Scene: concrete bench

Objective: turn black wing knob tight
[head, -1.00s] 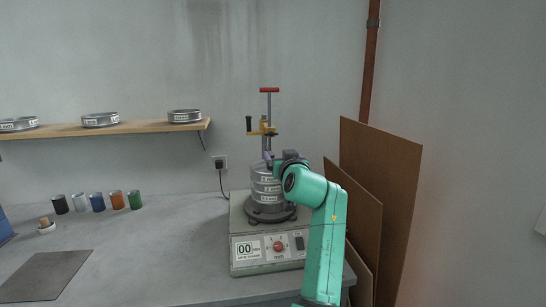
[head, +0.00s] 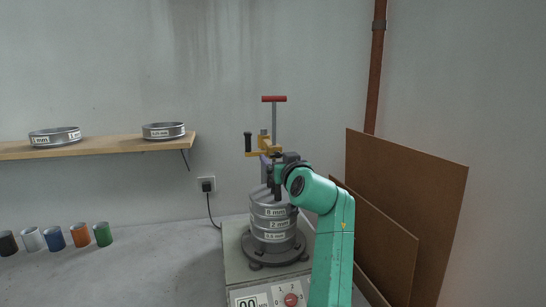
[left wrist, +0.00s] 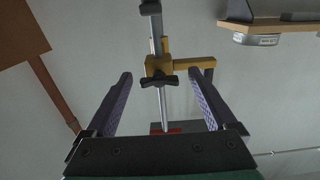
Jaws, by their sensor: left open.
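The black wing knob (left wrist: 160,81) sits on the yellow clamp (left wrist: 158,66) in the left wrist view. The clamp (head: 264,143) is on an upright rod above the sieve stack (head: 272,222) in the head view, where I cannot make out the knob. My left gripper (head: 266,163) is just below the clamp, above the stack. In the left wrist view my left gripper (left wrist: 161,76) is open, its purple fingers on either side of the knob, apart from it. How far the knob lies beyond the fingertips I cannot tell. My right gripper is not in view.
The clamp has a black upright handle (head: 248,142); a red bar (head: 274,99) tops the rod. The stack stands on a shaker (head: 234,268). Brown boards (head: 408,190) lean at right. A shelf (head: 95,145) holds sieves; several coloured cups (head: 80,235) stand at left.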

